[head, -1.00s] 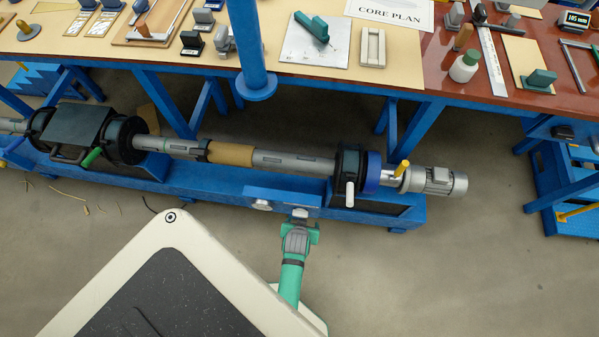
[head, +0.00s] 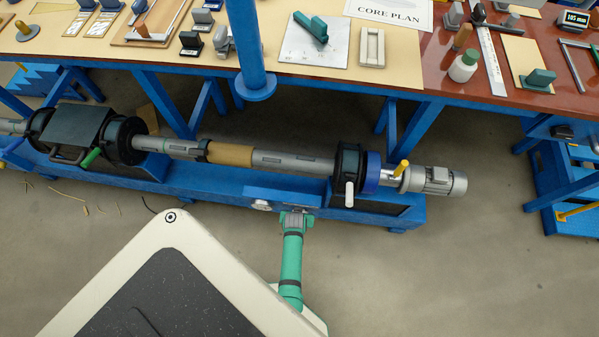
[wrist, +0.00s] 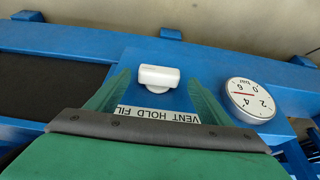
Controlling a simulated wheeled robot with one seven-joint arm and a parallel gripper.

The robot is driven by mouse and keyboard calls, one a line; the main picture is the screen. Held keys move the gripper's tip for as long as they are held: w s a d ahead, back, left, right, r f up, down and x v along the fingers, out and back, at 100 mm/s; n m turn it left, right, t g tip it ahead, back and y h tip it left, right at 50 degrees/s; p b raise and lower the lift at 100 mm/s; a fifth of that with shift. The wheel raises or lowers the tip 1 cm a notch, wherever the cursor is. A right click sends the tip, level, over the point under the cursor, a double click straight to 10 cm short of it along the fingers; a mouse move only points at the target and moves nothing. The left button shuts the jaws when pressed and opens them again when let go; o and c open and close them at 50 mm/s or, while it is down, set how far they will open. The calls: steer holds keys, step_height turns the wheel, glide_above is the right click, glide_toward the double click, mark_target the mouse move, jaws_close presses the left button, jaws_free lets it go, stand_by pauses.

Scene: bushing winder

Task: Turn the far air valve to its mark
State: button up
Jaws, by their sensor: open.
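A white air valve knob (wrist: 158,76) stands on the blue panel (wrist: 215,62) in the wrist view. Its bar lies across the picture. A label (wrist: 160,116) beside it reads upside down "VENT HOLD FIL", its end hidden by my gripper. My gripper (wrist: 159,86) is open, one green finger on each side of the knob, with gaps on both sides. In the head view my gripper (head: 297,213) is at the front of the blue winder bench and hides the knob. Which label word the knob points to is unclear.
A round gauge (wrist: 251,100) with a red needle sits right of the knob. The winder shaft (head: 290,161) runs behind the panel, with a white lever (head: 349,194) and motor (head: 435,181) to the right.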

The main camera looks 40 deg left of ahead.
steer(key=shift+x, duration=0.8)
steer(key=c, duration=1)
steer(key=shift+w, duration=0.1)
steer(key=shift+c, duration=0.2)
steer(key=shift+h, duration=0.3)
steer(key=t+h, duration=0.1)
steer(key=a+n+t+h, duration=0.1)
steer(key=h, duration=0.1)
steer(key=shift+f, duration=0.1)
steer(key=shift+s+a+t+h, duration=0.1)
steer(key=shift+s+t+h, duration=0.05)
steer(key=shift+t+h, duration=0.4)
steer(key=shift+s+a+t+h, duration=0.1)
steer(key=shift+t+h, duration=0.35)
steer(key=shift+h, duration=0.1)
steer(key=shift+f+n+h, duration=0.1)
steer(key=shift+n+h, duration=0.2)
steer(key=shift+f+t+h, duration=0.1)
steer(key=shift+t+h, duration=0.2)
steer(key=shift+t, duration=0.1)
